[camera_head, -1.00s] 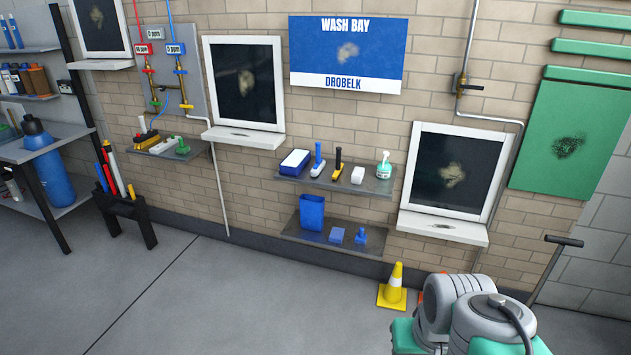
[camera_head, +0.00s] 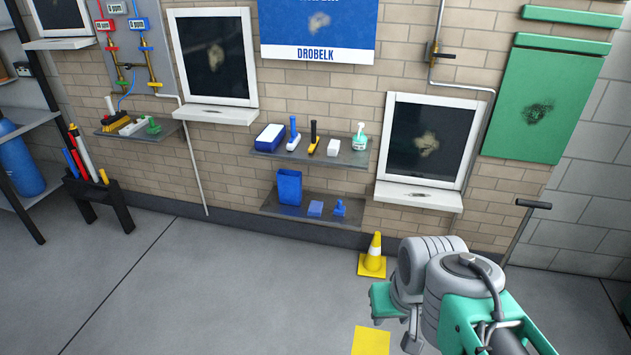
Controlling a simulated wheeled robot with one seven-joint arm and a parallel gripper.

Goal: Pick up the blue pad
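A flat blue pad (camera_head: 315,208) lies on the lower wall shelf (camera_head: 268,208), in the middle of the view. A tall blue container (camera_head: 289,187) stands to its left, and a small blue tool with an upright knob (camera_head: 340,208) stands to its right. My arm's grey and green links show at the lower right, well apart from the shelf. My gripper's fingers cannot be made out in this view. The pad is unobstructed.
The upper shelf (camera_head: 264,152) holds a blue and white box, two brushes, a white block and a bottle. A yellow cone (camera_head: 373,258) stands on the floor right of the lower shelf. The floor before the shelves is clear, with a yellow patch (camera_head: 371,341) near my arm.

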